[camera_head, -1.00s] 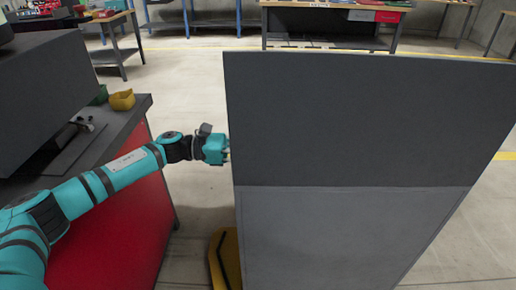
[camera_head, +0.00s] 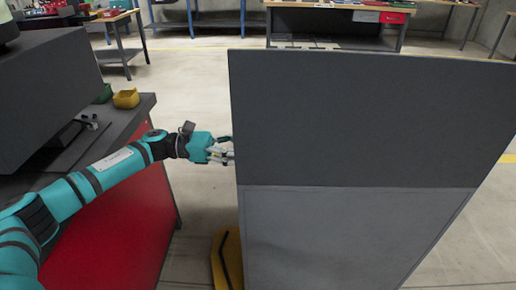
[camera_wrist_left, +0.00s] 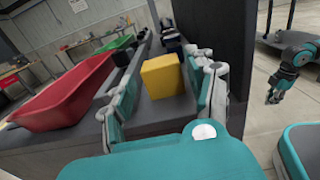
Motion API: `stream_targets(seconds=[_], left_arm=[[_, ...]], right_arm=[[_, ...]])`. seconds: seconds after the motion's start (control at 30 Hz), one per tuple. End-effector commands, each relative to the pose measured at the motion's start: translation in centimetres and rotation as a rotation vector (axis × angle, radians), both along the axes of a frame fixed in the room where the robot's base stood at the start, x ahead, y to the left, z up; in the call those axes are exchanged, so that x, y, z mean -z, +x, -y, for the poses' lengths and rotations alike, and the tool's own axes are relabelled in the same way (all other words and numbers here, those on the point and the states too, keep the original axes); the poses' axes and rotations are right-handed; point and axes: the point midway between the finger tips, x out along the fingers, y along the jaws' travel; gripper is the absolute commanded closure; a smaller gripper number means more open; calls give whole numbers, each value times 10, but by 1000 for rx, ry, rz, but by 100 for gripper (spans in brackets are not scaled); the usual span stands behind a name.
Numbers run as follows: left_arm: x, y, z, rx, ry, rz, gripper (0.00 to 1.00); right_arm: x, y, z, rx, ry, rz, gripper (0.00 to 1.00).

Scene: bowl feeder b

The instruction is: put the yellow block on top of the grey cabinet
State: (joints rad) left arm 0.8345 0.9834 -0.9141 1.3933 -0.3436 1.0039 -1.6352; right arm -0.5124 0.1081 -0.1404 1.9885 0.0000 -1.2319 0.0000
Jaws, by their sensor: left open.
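The yellow block (camera_wrist_left: 163,76) shows in the left wrist view on a dark grey surface, between the fingers of my left gripper (camera_wrist_left: 172,62). The fingers are spread, with a gap on the block's left; contact on its right is unclear. In the head view, my left gripper (camera_head: 229,152) is at the left edge of a large grey cabinet (camera_head: 350,120), and the block is not visible there. At the right of the left wrist view hangs a teal arm end, likely my right gripper (camera_wrist_left: 275,97); its fingers are too small to judge.
A red-sided bench (camera_head: 120,225) stands at left, with a yellow bin (camera_head: 126,98) and a green bin (camera_head: 104,93) on it. A red bin (camera_wrist_left: 65,95) is left of my gripper in the wrist view. Open floor (camera_head: 195,75) lies behind.

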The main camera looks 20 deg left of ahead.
Motion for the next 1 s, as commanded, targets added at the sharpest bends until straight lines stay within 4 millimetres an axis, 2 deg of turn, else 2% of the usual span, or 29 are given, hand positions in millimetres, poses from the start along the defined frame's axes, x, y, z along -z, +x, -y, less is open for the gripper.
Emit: stream_targets(seconds=[0.1,0.23,0.77,0.87,1.0], left_arm=[[1,-4,-17,-2,1,-1,44],[0,-7,-25,0,0,0,44],[-3,-8,-27,1,-1,1,44],[-19,-8,-27,1,-1,1,44],[-68,-8,-27,1,0,2,44]], right_arm=[[-12,5,-1,0,4,21,100],[-17,5,0,2,2,21,100],[-18,6,1,-3,-2,23,100],[-22,6,1,-3,-2,17,100],[-25,-1,1,-6,-3,-7,100]])
